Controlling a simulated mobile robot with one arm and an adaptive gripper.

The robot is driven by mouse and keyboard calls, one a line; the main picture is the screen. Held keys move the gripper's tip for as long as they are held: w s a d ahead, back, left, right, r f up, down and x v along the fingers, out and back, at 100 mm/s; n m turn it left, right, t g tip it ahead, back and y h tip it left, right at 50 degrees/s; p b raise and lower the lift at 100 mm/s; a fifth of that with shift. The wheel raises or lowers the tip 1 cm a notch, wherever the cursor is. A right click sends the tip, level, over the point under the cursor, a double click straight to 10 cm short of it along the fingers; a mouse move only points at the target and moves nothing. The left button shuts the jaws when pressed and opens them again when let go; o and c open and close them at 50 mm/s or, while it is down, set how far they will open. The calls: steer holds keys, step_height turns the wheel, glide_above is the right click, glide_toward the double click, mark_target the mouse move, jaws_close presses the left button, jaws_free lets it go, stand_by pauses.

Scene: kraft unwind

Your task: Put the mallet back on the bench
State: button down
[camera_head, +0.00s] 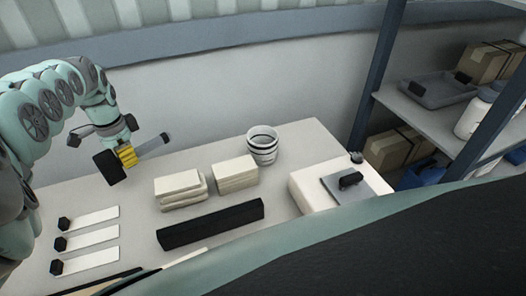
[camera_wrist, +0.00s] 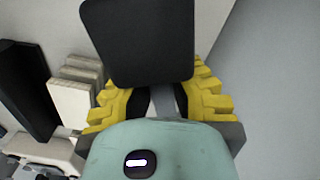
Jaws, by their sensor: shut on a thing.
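The mallet has a black block head (camera_head: 109,167) and a grey handle (camera_head: 153,146). My gripper (camera_head: 126,157) has yellow fingers shut on the handle, close to the head. The mallet is held in the air over the back left of the pale bench (camera_head: 136,205), with the head toward the lower left and the handle toward the upper right. In the wrist view the mallet head (camera_wrist: 138,42) fills the upper middle, and the yellow fingers (camera_wrist: 165,105) show on both sides. The fingers and head hide part of the handle.
Cream stacks (camera_head: 181,190) and a long black bar (camera_head: 211,224) lie mid-bench. A white cup stack (camera_head: 262,148) stands at the back. White strips with black blocks (camera_head: 90,220) lie at the left. A white box (camera_head: 310,190) and shelving (camera_head: 425,115) are at the right.

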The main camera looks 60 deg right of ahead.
steer(key=shift+d+f+b, duration=0.1)
steer(key=shift+f+b, duration=0.85)
steer(key=shift+f, duration=1.4)
steer(key=shift+w, duration=0.1)
steer(key=shift+f, duration=0.2)
steer(key=c, duration=1.1)
jaws_free()
steer(key=shift+r, duration=0.1)
steer(key=shift+o, duration=0.2)
step_height(320, 180, up, 12)
steer(key=shift+r+p, duration=0.1)
steer(key=shift+p, duration=1.1)
